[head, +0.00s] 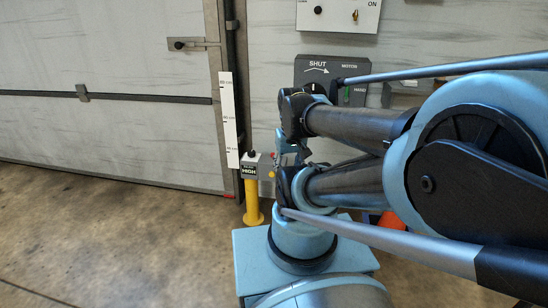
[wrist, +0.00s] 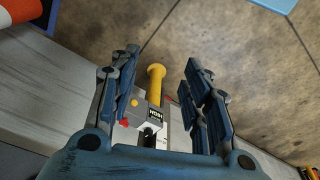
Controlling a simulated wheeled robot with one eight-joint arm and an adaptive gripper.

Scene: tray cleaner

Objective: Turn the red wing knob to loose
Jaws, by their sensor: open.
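A small red part (wrist: 123,122), which may be the red wing knob, shows beside my left finger in the wrist view. It is partly hidden, so I cannot make out its wings or its setting. Close to it are a yellow button (wrist: 134,103) and a grey box labelled HIGH (wrist: 155,113) with a black knob on top. The box also shows in the head view (head: 250,170), on a yellow post (head: 253,205). My gripper (wrist: 160,62) is open, its fingers apart on both sides of the post and box in the picture. I see no contact.
A white height scale (head: 228,120) stands left of the post, beside a large grey door (head: 110,130). An orange-red object (head: 390,222) is behind my arm. The floor at left is clear.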

